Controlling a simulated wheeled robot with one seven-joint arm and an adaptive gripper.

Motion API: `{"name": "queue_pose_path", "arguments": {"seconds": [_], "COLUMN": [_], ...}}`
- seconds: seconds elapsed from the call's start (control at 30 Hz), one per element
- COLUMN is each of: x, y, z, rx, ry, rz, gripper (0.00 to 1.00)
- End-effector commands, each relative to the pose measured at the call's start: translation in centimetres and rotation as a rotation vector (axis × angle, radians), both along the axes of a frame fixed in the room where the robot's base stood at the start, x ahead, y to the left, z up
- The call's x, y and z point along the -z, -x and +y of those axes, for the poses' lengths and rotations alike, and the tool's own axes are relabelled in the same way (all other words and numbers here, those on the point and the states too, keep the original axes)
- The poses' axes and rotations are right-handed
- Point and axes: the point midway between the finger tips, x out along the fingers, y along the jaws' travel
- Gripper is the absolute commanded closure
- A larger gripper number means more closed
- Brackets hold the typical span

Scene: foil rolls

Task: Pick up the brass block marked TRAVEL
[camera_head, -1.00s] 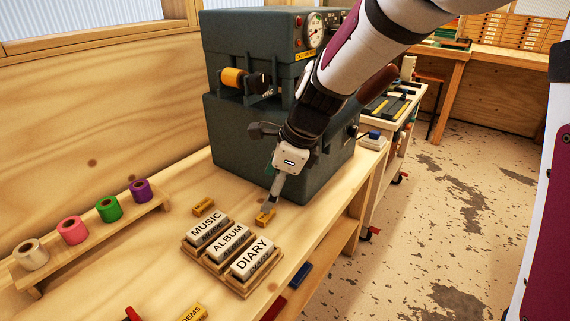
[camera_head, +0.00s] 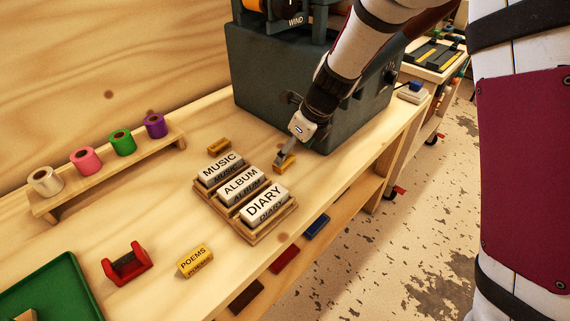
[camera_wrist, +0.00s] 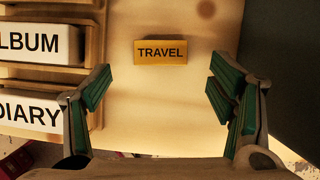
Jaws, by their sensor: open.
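The brass block marked TRAVEL (camera_wrist: 161,52) lies on the wooden bench top, its label readable in the wrist view. It shows upper middle there, ahead of the fingertips and between their lines. In the head view the block (camera_head: 280,168) is partly covered by my gripper (camera_head: 284,156), which points down at it beside the rack. My gripper (camera_wrist: 160,82) is open, its two green-padded fingers wide apart with nothing between them.
A wooden rack (camera_head: 236,228) holds white MUSIC, ALBUM and DIARY blocks left of the gripper. A dark machine (camera_head: 262,98) stands close behind. Another brass block (camera_head: 219,146) lies beyond the rack; a POEMS block (camera_head: 194,261) lies in front, near a red holder (camera_head: 127,264).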

Motion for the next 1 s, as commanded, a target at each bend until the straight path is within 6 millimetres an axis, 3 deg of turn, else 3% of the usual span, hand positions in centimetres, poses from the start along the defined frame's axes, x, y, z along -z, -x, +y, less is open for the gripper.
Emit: {"name": "queue_pose_path", "arguments": {"seconds": [0.4,0.67,0.93,1.0], "x": [4.5,4.6,4.6,4.5], "y": [-1.3,-1.3,-1.3,-1.3], "z": [1.6,1.8,1.8,1.8], "rx": [0.000,0.000,0.000,-0.001], "ry": [0.000,-0.001,0.000,0.000], "rz": [0.001,-0.001,0.000,-0.002], "gripper": [0.23,0.23,0.85,0.90]}}
